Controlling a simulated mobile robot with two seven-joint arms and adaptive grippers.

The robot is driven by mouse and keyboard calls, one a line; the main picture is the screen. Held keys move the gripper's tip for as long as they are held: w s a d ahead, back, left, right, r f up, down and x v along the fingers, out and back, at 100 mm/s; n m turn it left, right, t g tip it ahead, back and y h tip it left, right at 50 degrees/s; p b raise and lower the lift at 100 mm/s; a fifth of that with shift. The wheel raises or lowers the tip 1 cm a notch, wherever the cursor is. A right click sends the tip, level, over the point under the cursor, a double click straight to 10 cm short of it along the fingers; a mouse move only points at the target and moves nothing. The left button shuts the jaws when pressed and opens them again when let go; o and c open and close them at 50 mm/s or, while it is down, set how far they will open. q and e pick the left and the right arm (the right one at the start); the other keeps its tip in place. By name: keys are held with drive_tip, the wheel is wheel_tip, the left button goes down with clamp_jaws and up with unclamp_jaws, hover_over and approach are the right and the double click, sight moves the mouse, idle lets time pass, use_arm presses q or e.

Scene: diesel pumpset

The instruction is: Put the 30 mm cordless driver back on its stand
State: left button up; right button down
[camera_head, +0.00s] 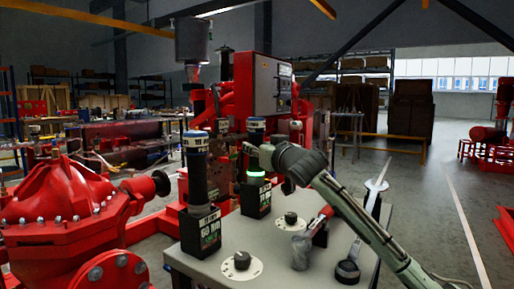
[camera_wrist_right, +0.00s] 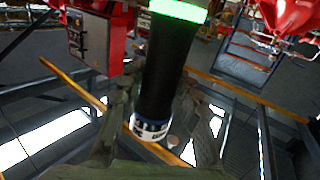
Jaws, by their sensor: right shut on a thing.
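The driver (camera_head: 256,140) has a black body, a blue-and-white cap at its top and a lit green ring low down. It is upright directly above a black block with a green-and-white label (camera_head: 257,202) on the grey table. I cannot tell whether it rests on the block. My right gripper (camera_head: 262,157) reaches in from the right and is shut on the driver's body. In the right wrist view the driver (camera_wrist_right: 163,75) runs down the middle between the fingers, green ring at the top edge, cap lower down. The left gripper is not in view.
A similar driver (camera_head: 196,180) stands upright on a labelled block at the table's left. The grey table (camera_head: 215,277) also holds two round white discs with dark knobs (camera_head: 242,261), a red-handled tool (camera_head: 322,219) and a black ring (camera_head: 347,271). A red pump (camera_head: 65,215) stands left.

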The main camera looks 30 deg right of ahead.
drive_tip(key=shift+f+b, duration=0.3)
drive_tip(key=shift+f, duration=0.15)
drive_tip(key=c, duration=1)
unclamp_jaws()
drive_tip(key=shift+f, duration=0.25)
drive_tip(key=s+a, duration=0.2)
drive_tip(key=s, duration=1)
drive_tip(key=shift+r, duration=0.2)
drive_tip(key=shift+a, duration=0.1)
